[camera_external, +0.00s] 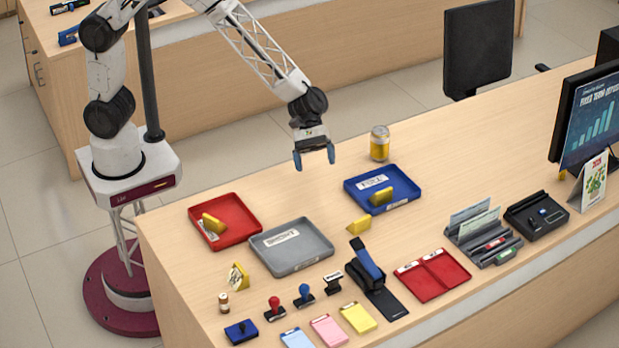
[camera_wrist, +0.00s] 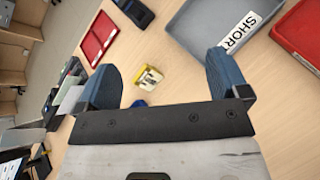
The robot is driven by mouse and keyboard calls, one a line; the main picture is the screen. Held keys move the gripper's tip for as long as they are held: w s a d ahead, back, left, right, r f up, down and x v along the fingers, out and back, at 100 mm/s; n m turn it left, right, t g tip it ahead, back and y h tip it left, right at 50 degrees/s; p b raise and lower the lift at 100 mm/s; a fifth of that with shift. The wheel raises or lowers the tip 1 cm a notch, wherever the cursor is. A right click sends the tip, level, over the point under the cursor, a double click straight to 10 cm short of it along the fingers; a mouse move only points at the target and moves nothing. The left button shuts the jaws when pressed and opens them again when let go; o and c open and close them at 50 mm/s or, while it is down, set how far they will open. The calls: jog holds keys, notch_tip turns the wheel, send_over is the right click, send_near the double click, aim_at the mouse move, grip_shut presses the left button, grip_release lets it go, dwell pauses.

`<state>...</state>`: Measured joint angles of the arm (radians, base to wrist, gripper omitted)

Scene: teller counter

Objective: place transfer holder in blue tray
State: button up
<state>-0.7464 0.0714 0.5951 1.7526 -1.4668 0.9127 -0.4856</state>
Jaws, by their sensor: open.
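The blue tray (camera_external: 405,180) lies on the counter to the right of my gripper, with one yellow holder (camera_external: 381,196) inside. A yellow block-shaped holder (camera_external: 360,224) stands on the bare counter in front of the blue tray; in the wrist view a yellow and white holder (camera_wrist: 148,78) shows between my fingers but farther off. Another yellow holder (camera_external: 238,277) stands near the front left, and one (camera_external: 213,223) is in the red tray. I cannot read which holder says transfer. My gripper (camera_external: 314,160) is open and empty, high above the counter.
The red tray (camera_external: 245,205) and grey tray (camera_external: 291,266) lie to the left. A yellow can (camera_external: 379,143) stands behind the blue tray. A black and blue stapler (camera_external: 372,283), stamps, notepads and a red folder (camera_external: 432,275) fill the front.

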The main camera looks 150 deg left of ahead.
jog(key=s+d+r+m+g, duration=0.2)
jog(key=s+d+r+m, duration=0.15)
jog(key=d, duration=0.65)
jog(key=s+d+r+m+g+h, duration=0.1)
jog(key=s+d+r+m+g, duration=0.15)
jog(key=d+r+m, duration=0.45)
jog(key=s+d+r+m+g, duration=0.1)
jog(key=s+d+r+m, duration=0.2)
jog(key=d, duration=0.9)
jog(key=s+d+r+m+g+y, duration=0.1)
jog(key=s+d+m, duration=0.3)
jog(key=s, duration=0.5)
jog(key=s+d+r+m+y, duration=0.1)
jog(key=s+d+m+y, duration=0.2)
jog(key=s, duration=0.7)
jog(key=s+d+r+m+g+y, duration=0.1)
jog(key=s+d+m, duration=0.5)
jog(key=s, duration=0.3)
jog(key=shift+s+d+r+g+y, duration=0.15)
jog(key=shift+d+r+g+y, duration=0.1)
jog(key=shift+d+g+y, duration=0.25)
